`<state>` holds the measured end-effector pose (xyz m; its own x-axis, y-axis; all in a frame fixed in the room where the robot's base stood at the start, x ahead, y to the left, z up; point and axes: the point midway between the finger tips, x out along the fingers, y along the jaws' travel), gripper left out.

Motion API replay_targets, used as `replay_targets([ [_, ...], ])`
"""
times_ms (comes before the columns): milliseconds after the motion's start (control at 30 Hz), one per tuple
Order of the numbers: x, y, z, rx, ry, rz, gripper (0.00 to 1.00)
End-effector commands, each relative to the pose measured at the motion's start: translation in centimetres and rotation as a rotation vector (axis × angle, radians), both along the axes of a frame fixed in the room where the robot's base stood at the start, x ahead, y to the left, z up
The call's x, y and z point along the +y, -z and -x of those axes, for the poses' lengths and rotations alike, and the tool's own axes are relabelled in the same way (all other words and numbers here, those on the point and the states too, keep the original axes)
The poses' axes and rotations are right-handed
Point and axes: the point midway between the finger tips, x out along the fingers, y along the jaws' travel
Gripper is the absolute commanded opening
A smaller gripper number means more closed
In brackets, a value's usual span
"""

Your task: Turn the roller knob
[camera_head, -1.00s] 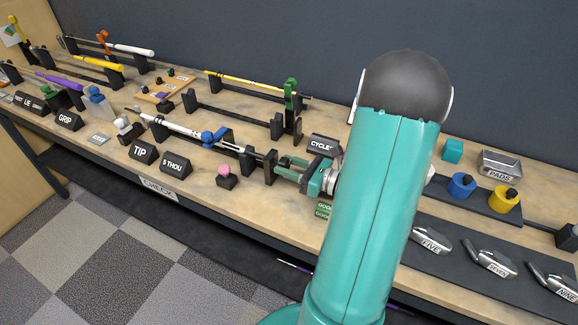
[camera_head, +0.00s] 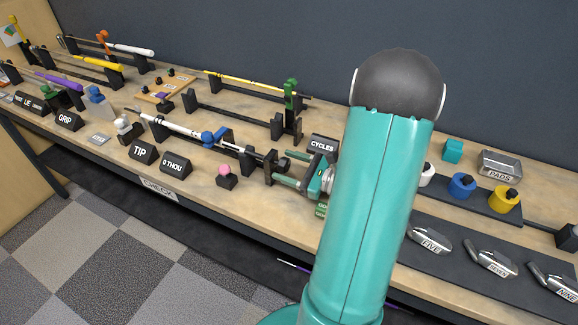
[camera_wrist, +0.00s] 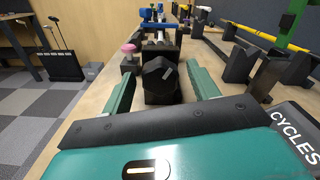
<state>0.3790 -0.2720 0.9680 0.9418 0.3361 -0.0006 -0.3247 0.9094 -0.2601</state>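The roller knob (camera_wrist: 158,76) is black and faceted with a pale mark on its face. It sits at the near end of the black roller stand, and in the head view it shows as a small dark shape (camera_head: 284,163). My gripper (camera_wrist: 160,82) is open, with one teal finger on each side of the knob and visible gaps between. In the head view my gripper (camera_head: 290,170) lies just right of the stand. A white-and-dark club shaft (camera_head: 178,127) with a blue clamp (camera_head: 212,137) runs left from the stand.
A pink ball on a black base (camera_head: 224,174) stands left of my gripper. The "CYCLES" sign (camera_head: 322,144) is close behind it. Black supports and a green post (camera_head: 291,105) stand farther back. Club heads (camera_head: 490,262) lie on a dark mat at right.

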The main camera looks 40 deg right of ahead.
Motion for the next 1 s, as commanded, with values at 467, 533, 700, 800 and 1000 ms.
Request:
replay_targets([
  [467, -0.9, 0.0, 2.2, 0.001, 0.003, 0.000, 0.59],
  [533, -1.4, 0.0, 3.5, 0.001, 0.005, 0.000, 0.59],
  [700, -2.7, 0.0, 7.1, 0.000, 0.005, 0.000, 0.59],
  [800, -3.2, 0.0, 8.9, 0.001, 0.003, -0.001, 0.59],
  [1000, -4.0, 0.0, 11.0, 0.000, 0.001, -0.001, 0.59],
])
